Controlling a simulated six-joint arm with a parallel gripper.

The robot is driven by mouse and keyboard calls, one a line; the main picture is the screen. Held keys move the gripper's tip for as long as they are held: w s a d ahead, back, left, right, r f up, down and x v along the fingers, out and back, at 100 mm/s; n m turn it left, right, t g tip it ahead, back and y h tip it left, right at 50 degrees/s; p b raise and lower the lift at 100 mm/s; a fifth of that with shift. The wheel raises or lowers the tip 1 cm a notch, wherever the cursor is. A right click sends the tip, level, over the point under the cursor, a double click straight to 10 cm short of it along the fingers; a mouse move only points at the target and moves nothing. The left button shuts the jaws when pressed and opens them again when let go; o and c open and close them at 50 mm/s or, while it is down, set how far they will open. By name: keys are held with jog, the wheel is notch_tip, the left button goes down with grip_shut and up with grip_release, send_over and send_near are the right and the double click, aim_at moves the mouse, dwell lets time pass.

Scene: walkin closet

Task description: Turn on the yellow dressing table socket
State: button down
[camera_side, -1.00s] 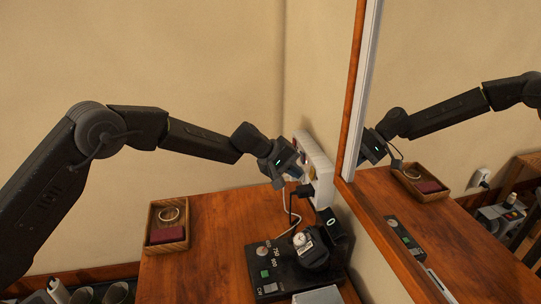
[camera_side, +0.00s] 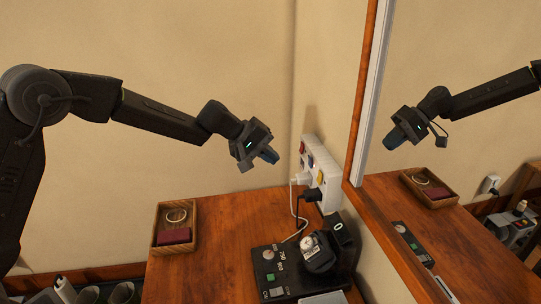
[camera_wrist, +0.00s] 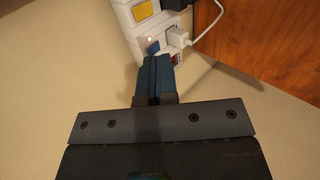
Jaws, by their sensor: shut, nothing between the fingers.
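The white socket strip (camera_side: 332,190) is fixed to the wall just above the dressing table, with coloured switches along it. In the wrist view the yellow switch (camera_wrist: 143,9) is at the top of the strip (camera_wrist: 122,16), beside the black plug (camera_wrist: 177,4). I cannot tell its position. A blue switch (camera_wrist: 152,47), with a small bright spot near it, and a partly hidden red switch (camera_wrist: 175,60) are lower. My gripper (camera_side: 269,156) is shut and empty, left of the strip and apart from it. Its blue fingers (camera_wrist: 156,63) point toward the strip's blue-switch end.
A white plug (camera_side: 301,179) and a black plug (camera_side: 312,195) with cables stick out of the strip. A black device stand (camera_side: 270,266) and a wooden tray (camera_side: 160,212) are on the table (camera_side: 225,230). The framed mirror (camera_side: 366,90) is close on the right.

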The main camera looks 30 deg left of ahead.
aim_at(320, 178)
jog(key=shift+s+f, duration=0.2)
jog(key=shift+f, duration=0.6)
jog(key=shift+w+d+r+x, duration=0.2)
jog(key=shift+r+x, duration=0.1)
jog(key=shift+x, duration=1.9)
jog(key=shift+w+d+r+x, duration=0.2)
jog(key=shift+r+x, duration=0.1)
jog(key=shift+x, duration=1.9)
jog(key=shift+w+d+r+x, duration=0.15)
jog(key=shift+w+r+x, duration=0.1)
jog(key=shift+x, duration=1.95)
jog(key=shift+d, duration=0.1)
jog(key=shift+r, duration=0.15)
